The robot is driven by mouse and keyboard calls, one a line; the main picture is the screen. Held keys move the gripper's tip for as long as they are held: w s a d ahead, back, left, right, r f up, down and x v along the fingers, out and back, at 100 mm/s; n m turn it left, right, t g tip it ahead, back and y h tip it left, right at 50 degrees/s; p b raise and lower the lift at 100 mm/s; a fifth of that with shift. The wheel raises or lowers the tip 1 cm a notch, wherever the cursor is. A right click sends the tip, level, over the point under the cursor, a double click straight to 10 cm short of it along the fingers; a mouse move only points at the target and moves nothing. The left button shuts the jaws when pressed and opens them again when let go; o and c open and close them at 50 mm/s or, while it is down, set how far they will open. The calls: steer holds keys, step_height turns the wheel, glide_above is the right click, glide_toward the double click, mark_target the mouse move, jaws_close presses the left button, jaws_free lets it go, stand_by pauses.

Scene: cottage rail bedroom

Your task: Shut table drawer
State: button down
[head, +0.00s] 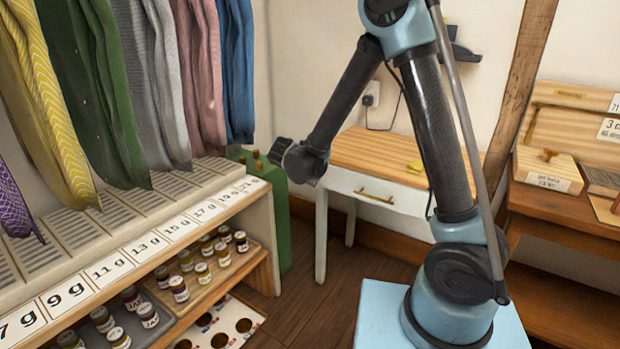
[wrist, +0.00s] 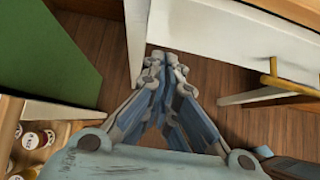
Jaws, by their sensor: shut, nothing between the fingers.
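The small table has a light wooden top (head: 385,154) and white legs. Its white drawer front (head: 342,184) has a brass handle (head: 374,197). I cannot tell clearly how far the drawer stands out. In the wrist view the white drawer front (wrist: 215,45) fills the upper right, with the brass handle (wrist: 288,83) at the right. My gripper (wrist: 165,60) is shut and empty, just left of and below the drawer front, apart from the handle. In the head view my wrist is in front of the table's left end and the fingers are not clear.
A green cabinet (head: 272,190) stands left of the table. A shelf unit (head: 262,215) with jars and hanging ties fills the left. A wooden desk (head: 560,205) with boxes stands at the right. Dark floor (head: 310,290) is free in front of the table.

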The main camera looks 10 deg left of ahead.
mark_target(325, 180)
steer(key=shift+w+d+f, duration=0.1)
steer(key=shift+w+d, duration=0.15)
steer(key=shift+w, duration=0.4)
steer(key=shift+w+d+r, duration=0.1)
steer(key=shift+w+d, duration=0.15)
steer(key=shift+w, duration=0.4)
steer(key=shift+w+d+f, duration=0.1)
steer(key=shift+w+d, duration=0.15)
steer(key=shift+w, duration=0.4)
